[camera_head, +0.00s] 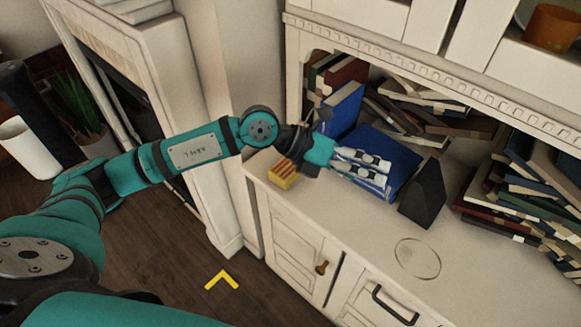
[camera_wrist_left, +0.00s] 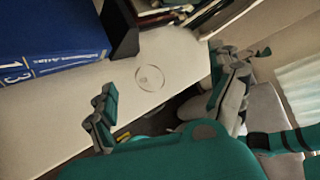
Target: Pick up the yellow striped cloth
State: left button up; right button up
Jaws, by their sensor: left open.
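The yellow striped cloth (camera_head: 283,174), folded into a small block with red stripes, lies on the left end of the white cabinet top in the head view. My left gripper (camera_head: 384,173) is open and empty, its fingers pointing right, past the cloth and in front of a blue book. The gripper's wrist is just right of the cloth, and I cannot tell the height gap. In the left wrist view the open fingers (camera_wrist_left: 167,98) are spread wide with nothing between them. I cannot make out the cloth clearly there. My right gripper is not in view.
The white cabinet top (camera_head: 350,240) has clear room at its front, around a faint circle. A blue book (camera_head: 370,150), a dark bookend (camera_head: 424,195) and piles of books (camera_head: 535,190) crowd the shelf. A yellow corner mark (camera_head: 222,280) is on the floor.

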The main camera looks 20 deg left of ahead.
pick_arm(q)
jog(key=w+a+f+y, duration=0.3)
jog(key=a+y, duration=0.3)
jog(key=a, duration=0.5)
jog(key=y, duration=0.5)
send_near(290, 164)
jog(key=shift+t, duration=0.4)
jog(key=p+x, duration=0.2)
jog(key=x, duration=0.1)
jog(key=p+x, duration=0.1)
jog(key=x, duration=0.1)
jog(key=shift+s+a+f, duration=0.1)
jog(key=shift+s+f, duration=0.05)
jog(key=shift+s, duration=0.15)
jog(key=shift+w+f+p, duration=0.15)
jog(key=shift+f+p, duration=0.2)
jog(key=shift+f, duration=0.15)
jog(key=p+x, duration=0.1)
jog(key=x, duration=0.2)
jog(key=shift+w+f, duration=0.15)
jog(key=shift+f, duration=0.1)
jog(key=shift+w+d+f, duration=0.15)
jog(key=shift+d+f, duration=0.05)
jog(key=shift+f, duration=0.25)
jog(key=c, duration=1.1)
